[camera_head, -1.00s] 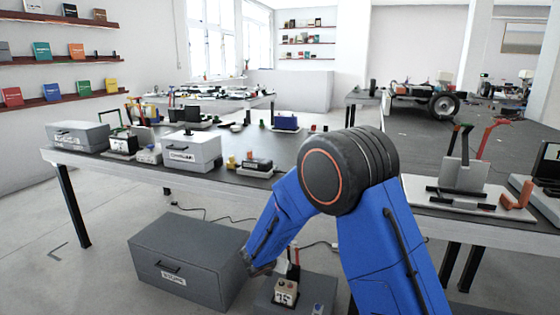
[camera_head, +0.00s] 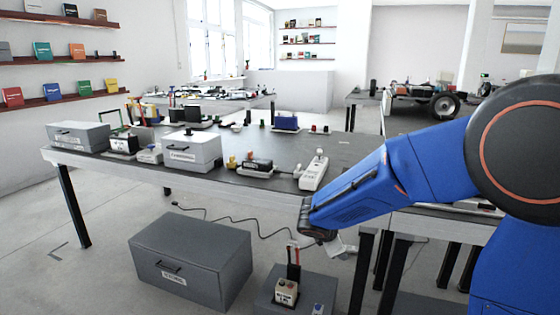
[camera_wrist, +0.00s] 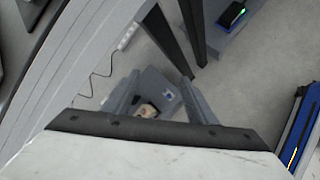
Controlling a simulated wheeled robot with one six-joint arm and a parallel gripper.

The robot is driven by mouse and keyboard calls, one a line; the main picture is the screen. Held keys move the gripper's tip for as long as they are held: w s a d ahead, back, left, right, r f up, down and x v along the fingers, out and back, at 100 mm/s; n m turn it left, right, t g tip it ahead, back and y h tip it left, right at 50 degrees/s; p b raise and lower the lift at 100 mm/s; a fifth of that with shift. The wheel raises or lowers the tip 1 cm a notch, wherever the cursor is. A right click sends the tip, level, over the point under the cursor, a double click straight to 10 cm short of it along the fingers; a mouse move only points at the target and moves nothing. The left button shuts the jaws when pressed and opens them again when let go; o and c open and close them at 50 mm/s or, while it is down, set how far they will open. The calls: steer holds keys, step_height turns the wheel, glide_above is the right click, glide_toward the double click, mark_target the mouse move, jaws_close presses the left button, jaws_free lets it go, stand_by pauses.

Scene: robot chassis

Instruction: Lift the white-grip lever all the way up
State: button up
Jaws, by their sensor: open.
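A small cream box with dark upright arms and a red part (camera_head: 293,268) stands on a low grey block (camera_head: 262,303) on the floor. The cream box also shows in the wrist view (camera_wrist: 148,111), between my fingers but farther off. A white grip cannot be made out clearly on any lever here. My gripper (camera_head: 333,248) is above and to the right of this box in the head view, in front of the table edge. In the wrist view my gripper (camera_wrist: 160,77) has its two grey fingers apart, with nothing between them.
A large grey drawer box (camera_head: 190,262) stands on the floor to the left. The long table (camera_head: 230,184) behind holds a white drawer box (camera_head: 190,151) and a white power strip (camera_head: 314,171). Table legs (camera_head: 357,272) stand close to the right of my gripper.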

steer(key=s+d+r+m+g, duration=0.1)
steer(key=s+d+r+m, duration=0.25)
steer(key=s, duration=0.25)
steer(key=s+d+r+m+y, duration=0.1)
steer(key=s+d+r+m, duration=0.1)
steer(key=s+d+m, duration=0.3)
steer(key=s+d+r+m+g, duration=0.1)
steer(key=s+d+r+m, duration=0.1)
steer(key=s, duration=0.5)
steer(key=s+r+m+y, duration=0.1)
steer(key=s+m+y, duration=0.3)
steer(key=s+m, duration=0.5)
steer(key=s, duration=0.8)
steer(key=shift+s+a+r, duration=0.15)
steer(key=shift+s+a, duration=0.2)
